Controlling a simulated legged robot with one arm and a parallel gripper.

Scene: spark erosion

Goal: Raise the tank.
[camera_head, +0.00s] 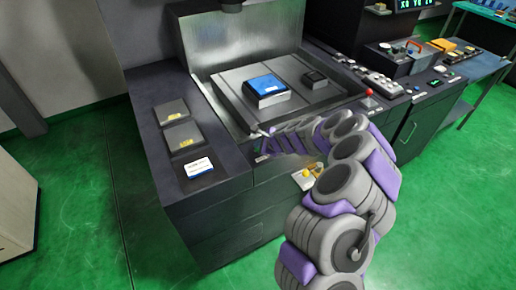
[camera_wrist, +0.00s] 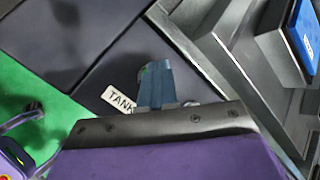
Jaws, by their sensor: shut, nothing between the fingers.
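The grey metal tank (camera_head: 222,107) is set in the machine bench, with its low rim around the work table. In the wrist view its grey rim (camera_wrist: 210,62) runs diagonally at the right. A white label reading TANK (camera_wrist: 118,101) lies on the dark bench front, just left of my gripper (camera_wrist: 158,78). My gripper is shut and empty, its dark blue fingers over the dark panel beside the label. Whether it touches the panel, I cannot tell. Any control by the label is hidden behind it. In the head view my arm reaches in from the right to the tank's front edge.
A blue block (camera_head: 265,86) and a small dark block (camera_head: 315,79) sit inside the tank. Dark plates (camera_head: 183,135) and a white card (camera_head: 198,167) lie on the left bench top. A red-knobbed lever (camera_head: 368,93) stands to the right.

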